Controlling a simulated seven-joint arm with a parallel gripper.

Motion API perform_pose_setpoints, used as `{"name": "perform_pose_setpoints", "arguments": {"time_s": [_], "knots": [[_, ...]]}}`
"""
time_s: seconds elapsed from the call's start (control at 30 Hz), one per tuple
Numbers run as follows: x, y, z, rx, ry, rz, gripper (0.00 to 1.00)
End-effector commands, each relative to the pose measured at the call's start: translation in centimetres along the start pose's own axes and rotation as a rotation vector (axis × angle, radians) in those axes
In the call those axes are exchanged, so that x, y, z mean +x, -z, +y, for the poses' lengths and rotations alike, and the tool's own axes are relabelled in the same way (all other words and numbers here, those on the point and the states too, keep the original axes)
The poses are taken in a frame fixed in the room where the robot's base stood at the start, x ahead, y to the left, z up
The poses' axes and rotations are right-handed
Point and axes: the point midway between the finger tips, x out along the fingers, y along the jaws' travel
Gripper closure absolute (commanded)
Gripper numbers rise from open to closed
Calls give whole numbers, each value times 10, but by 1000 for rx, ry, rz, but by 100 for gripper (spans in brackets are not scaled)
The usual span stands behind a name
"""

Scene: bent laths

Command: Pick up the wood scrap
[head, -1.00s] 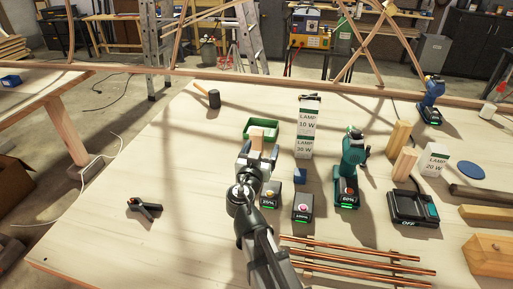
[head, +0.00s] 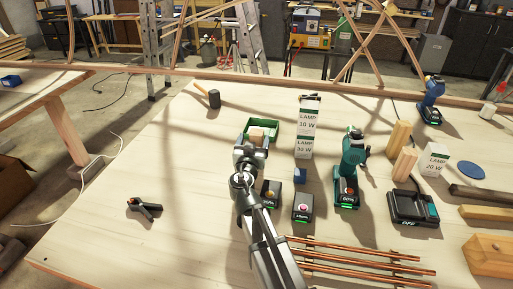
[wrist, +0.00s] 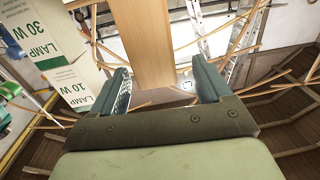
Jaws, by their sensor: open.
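In the wrist view the wood scrap (wrist: 142,40) is a broad, light brown piece coming down from the top edge. It lies toward the left finger, with a clear gap on the right side. I cannot tell whether either finger touches the wood.
A teal drill (head: 351,165) and a charger (head: 412,208) stand farther right. Copper pipes (head: 350,258) lie in front. The bench's left part is mostly clear.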

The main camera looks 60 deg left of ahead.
Motion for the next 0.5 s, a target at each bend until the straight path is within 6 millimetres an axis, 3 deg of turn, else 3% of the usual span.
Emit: {"name": "perform_pose_setpoints", "arguments": {"time_s": [0.5], "knots": [[51,0,4,0,-1,0,22]]}}
